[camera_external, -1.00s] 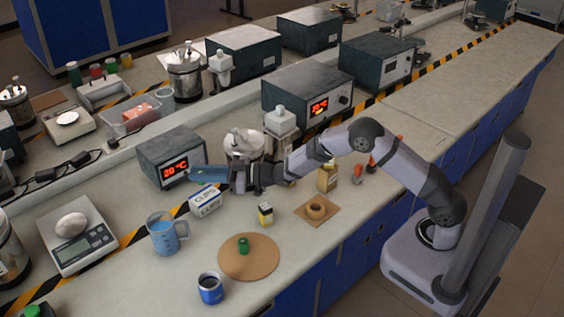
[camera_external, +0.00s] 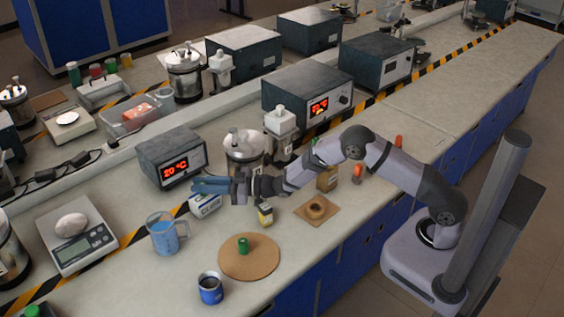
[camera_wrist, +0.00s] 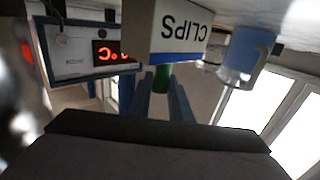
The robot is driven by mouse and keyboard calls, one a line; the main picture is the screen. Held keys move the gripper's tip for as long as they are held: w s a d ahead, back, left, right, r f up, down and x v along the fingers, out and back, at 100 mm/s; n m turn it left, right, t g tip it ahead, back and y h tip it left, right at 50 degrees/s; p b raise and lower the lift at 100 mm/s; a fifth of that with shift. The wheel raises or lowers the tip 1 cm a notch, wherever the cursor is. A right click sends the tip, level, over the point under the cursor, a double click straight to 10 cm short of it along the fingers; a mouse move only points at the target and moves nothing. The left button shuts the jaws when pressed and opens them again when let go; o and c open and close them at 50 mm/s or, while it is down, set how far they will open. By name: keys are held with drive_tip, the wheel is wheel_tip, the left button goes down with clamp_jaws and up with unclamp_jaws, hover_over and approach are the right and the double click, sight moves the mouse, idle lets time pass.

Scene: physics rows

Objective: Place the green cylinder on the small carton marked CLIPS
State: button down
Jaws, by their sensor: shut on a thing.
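The small carton marked CLIPS (camera_external: 207,208) is white with blue and stands on the bench. In the wrist view the carton (camera_wrist: 165,22) appears upside down, close ahead of the fingers. My gripper (camera_external: 203,186) is over the carton's far upper side in the external view, its blue fingers partly covering it. In the wrist view my gripper (camera_wrist: 160,92) is shut on a green cylinder (camera_wrist: 161,77), which shows between the fingertips, overlapping the carton's edge. Whether the held cylinder touches the carton cannot be told; the external view hides it.
Another green cylinder-like piece (camera_external: 243,246) stands on a round brown board (camera_external: 262,264). A blue-tinted jug (camera_external: 163,236), a blue mug (camera_external: 210,288), a small yellow-and-black bottle (camera_external: 265,214) and a 20 °C display box (camera_external: 160,152) surround the carton.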

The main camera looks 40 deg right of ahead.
drive_tip(key=shift+s+f+b, duration=0.1)
drive_tip(key=shift+f+b, duration=0.25)
drive_tip(key=shift+f, duration=0.1)
drive_tip(key=shift+s+d+f, duration=0.1)
drive_tip(key=shift+s+f, duration=0.05)
drive_tip(key=shift+f, duration=0.15)
drive_tip(key=c, duration=1.6)
unclamp_jaws()
drive_tip(key=shift+f, duration=0.1)
drive_tip(key=shift+r+p, duration=0.55)
drive_tip(key=shift+r, duration=0.05)
drive_tip(key=shift+d+f, duration=0.15)
drive_tip(key=shift+f, duration=0.1)
drive_tip(key=shift+r+b+v, duration=0.2)
drive_tip(key=shift+b+v, duration=0.1)
drive_tip(key=shift+v, duration=0.85)
drive_tip(key=shift+r+b+v, duration=0.15)
drive_tip(key=shift+b+v, duration=0.1)
drive_tip(key=shift+v, duration=0.85)
drive_tip(key=shift+r+b+v, duration=0.2)
drive_tip(key=shift+b+v, duration=0.1)
drive_tip(key=shift+v, duration=0.85)
